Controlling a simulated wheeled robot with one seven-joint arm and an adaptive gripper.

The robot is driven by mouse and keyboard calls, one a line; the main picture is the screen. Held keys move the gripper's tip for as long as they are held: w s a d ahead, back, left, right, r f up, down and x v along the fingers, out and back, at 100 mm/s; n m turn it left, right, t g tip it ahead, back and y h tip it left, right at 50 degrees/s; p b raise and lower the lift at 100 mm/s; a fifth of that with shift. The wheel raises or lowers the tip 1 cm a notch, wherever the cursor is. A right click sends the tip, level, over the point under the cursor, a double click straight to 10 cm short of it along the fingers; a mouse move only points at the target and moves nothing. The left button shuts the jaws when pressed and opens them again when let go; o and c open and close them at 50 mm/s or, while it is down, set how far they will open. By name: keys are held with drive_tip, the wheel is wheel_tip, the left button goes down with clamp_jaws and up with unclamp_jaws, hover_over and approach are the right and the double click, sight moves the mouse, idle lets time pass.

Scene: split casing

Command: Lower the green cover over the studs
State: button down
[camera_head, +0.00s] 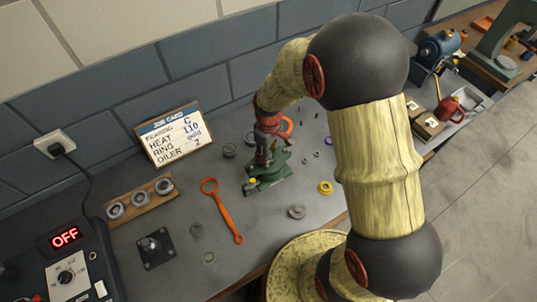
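A green casing (268,179) stands on the grey bench, left of my arm. Green parts show on both sides of my gripper (263,157), which points down right over the casing. I cannot make out which part is the cover and which the lower half, nor whether they touch. The studs cannot be told apart at this size. A small yellow part (252,181) shows at the casing's front left. The gripper's fingers are too small and too mixed with the casing to show whether they are open or shut.
An orange ring-ended tool (223,210) lies left of the casing. A yellow ring (325,187) and a grey ring (296,212) lie to the right. A job card (173,135) stands against the wall. A wooden rack of rings (139,201) and a black plate (158,248) are at left.

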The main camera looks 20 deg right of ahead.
drive_tip(key=shift+f, duration=0.1)
idle(0.3)
drive_tip(key=c, duration=1.5)
unclamp_jaws()
drive_tip(key=o, duration=0.4)
drive_tip(key=shift+f, duration=0.1)
wheel_tip(320, 180, up, 11)
drive_tip(key=p, duration=0.7)
drive_tip(key=shift+f, duration=0.2)
